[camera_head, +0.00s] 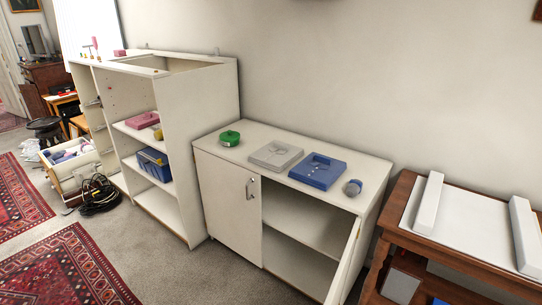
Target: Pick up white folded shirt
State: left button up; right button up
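A white, slightly greyish folded shirt (275,155) lies flat on top of the low white cabinet (350,156), left of a blue folded shirt (318,171). A small gap seems to separate the two shirts. Neither of my grippers shows in the head view, so nothing is seen touching the white shirt.
A green round object (230,138) and a small blue-grey roll (352,188) flank the shirts. The cabinet's right door (343,262) stands open toward the front. A tall shelf unit (200,140) is on the left, a wooden table (398,205) on the right. Grey carpet (215,275) in front is clear.

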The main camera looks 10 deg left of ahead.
aim_at(276, 156)
jog(key=j+z, duration=0.2)
jog(key=j, duration=0.7)
jog(key=i+j+z, duration=0.15)
jog(key=j, duration=0.3)
jog(key=j+z, duration=0.1)
jog(key=j, duration=0.35)
jog(key=i+j+z, duration=0.25)
jog(key=j, duration=0.3)
jog(key=i+j+z, duration=0.1)
jog(key=j, duration=0.2)
jog(key=i+j+z, duration=0.35)
jog(key=i+j, duration=0.35)
jog(key=i+j+z, duration=0.15)
jog(key=i+j, duration=0.45)
